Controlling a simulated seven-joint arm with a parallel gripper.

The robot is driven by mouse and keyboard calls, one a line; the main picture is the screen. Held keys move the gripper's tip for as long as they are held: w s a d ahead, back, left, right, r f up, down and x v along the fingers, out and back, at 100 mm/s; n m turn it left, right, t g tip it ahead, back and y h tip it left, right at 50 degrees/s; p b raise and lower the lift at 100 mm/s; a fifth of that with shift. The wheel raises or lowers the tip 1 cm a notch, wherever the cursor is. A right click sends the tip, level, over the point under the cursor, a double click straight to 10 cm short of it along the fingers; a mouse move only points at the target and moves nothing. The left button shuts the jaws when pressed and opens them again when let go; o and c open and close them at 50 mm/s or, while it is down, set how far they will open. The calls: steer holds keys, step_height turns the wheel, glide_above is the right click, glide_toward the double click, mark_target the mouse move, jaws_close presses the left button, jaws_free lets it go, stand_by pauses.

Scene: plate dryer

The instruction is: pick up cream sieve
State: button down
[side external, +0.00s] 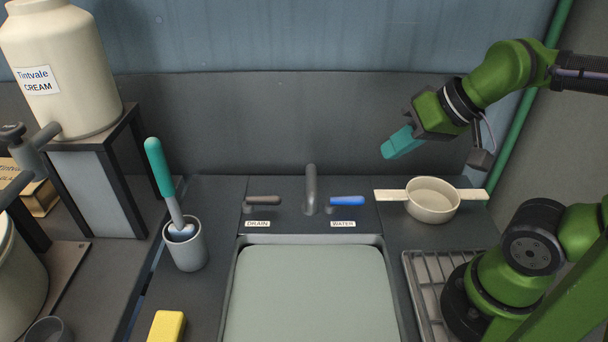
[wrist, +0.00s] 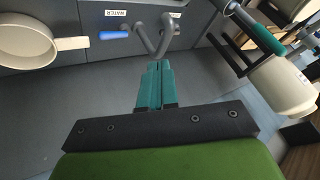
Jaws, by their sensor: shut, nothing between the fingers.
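The cream sieve (side external: 432,203) is a round, shallow bowl with two flat handles sticking out left and right. It rests on the dark counter right of the faucet. In the wrist view the sieve (wrist: 26,42) shows at the upper left, partly cut off by the frame edge. My gripper (side external: 388,152) has teal fingers, which are shut and empty. In the side view it hangs above and a little left of the sieve, clear of it. In the wrist view the closed fingers (wrist: 156,68) point toward the faucet area, with the sieve off to their left.
The faucet (side external: 311,190) stands left of the sieve, with a blue water lever (side external: 347,201) close to its left handle. A sink (side external: 238,290) lies in front, and a metal rack (side external: 425,268) is at front right.

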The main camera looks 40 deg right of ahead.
steer(key=c, duration=0.6)
jaws_free()
steer(key=shift+o, duration=0.2)
steer(key=shift+d, duration=0.1)
